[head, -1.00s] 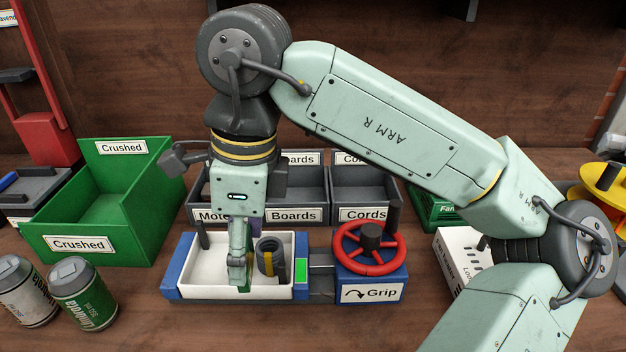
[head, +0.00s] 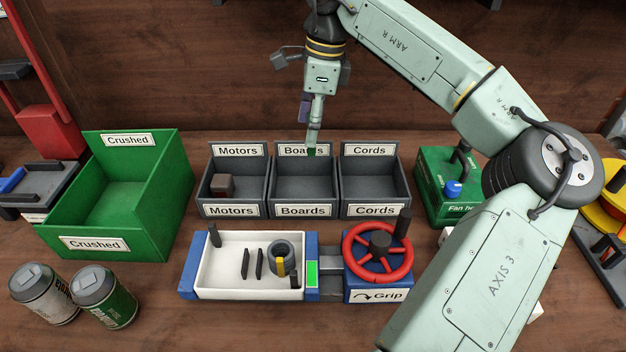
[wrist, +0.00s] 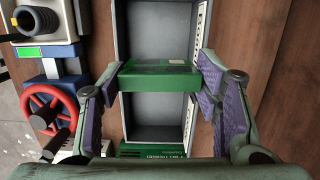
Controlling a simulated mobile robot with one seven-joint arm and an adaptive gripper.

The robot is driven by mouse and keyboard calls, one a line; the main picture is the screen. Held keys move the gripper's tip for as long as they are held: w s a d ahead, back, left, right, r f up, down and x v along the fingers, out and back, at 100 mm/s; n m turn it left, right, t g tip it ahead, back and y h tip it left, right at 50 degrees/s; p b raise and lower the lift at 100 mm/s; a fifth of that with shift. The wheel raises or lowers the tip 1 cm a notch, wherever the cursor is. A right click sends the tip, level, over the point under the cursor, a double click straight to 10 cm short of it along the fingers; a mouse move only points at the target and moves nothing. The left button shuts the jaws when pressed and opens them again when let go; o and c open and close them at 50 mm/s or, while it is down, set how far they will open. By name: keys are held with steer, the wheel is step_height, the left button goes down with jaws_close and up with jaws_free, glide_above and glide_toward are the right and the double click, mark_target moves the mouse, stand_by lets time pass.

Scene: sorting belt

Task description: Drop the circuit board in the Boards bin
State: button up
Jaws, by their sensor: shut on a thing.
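The green circuit board (wrist: 158,76) is held between the fingers of my gripper (wrist: 160,82) in the wrist view. In the head view my gripper (head: 313,143) is above the back part of the Boards bin (head: 304,211), with a bit of the green board (head: 311,152) showing at its tips. The Boards bin is the grey middle one of three and its visible floor is bare. In the wrist view the board hides part of the bins below, near a divider.
The Motors bin (head: 235,211) on the left holds a dark block (head: 222,185); the Cords bin (head: 375,211) on the right looks empty. In front stand a white tray (head: 210,290) with several small parts and a red wheel (head: 408,254). A green Crushed bin (head: 100,220) stands left.

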step_height(320, 180, down, 5)
steer(key=b, duration=0.3)
steer(key=shift+f, duration=0.15)
steer(key=o, duration=1.2)
steer(key=r, duration=0.4)
steer(key=d+r, duration=0.1)
steer(key=r, duration=0.7)
steer(key=shift+d, duration=0.4)
